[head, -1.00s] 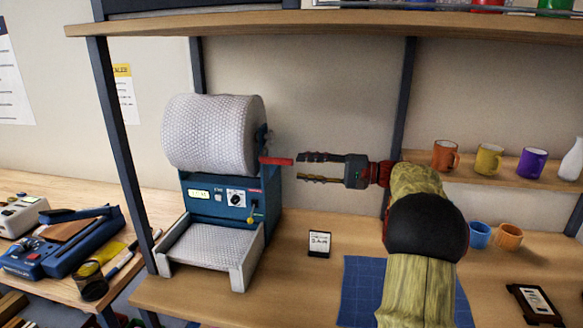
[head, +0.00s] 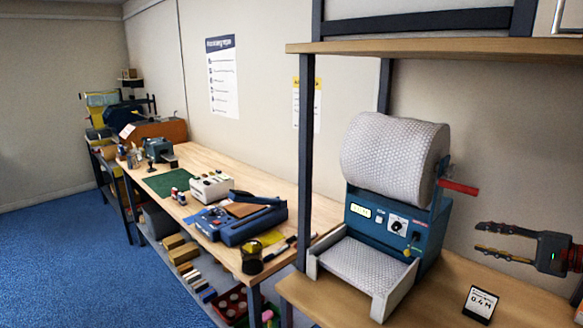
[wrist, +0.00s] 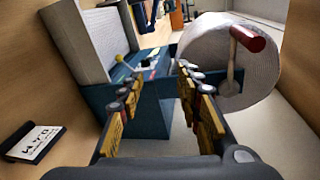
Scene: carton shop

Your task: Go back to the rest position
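My gripper (head: 481,238) is at the right edge of the head view, its two fingers apart with nothing between them. It points left toward the bubble-wrap dispenser and stays clear of it. The dispenser has a blue body (head: 385,222), a big roll of bubble wrap (head: 392,158) and a red crank handle (head: 458,187). In the wrist view my open fingers (wrist: 155,100) frame the blue dispenser body, with the red handle (wrist: 248,39) at upper right. Most of my arm is outside the head view.
A small card reading 0.4 M (head: 480,303) stands on the bench below my gripper. A shelf (head: 450,48) runs above the dispenser. A long workbench (head: 318,212) with tools extends left. The blue floor (head: 60,255) at left is open.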

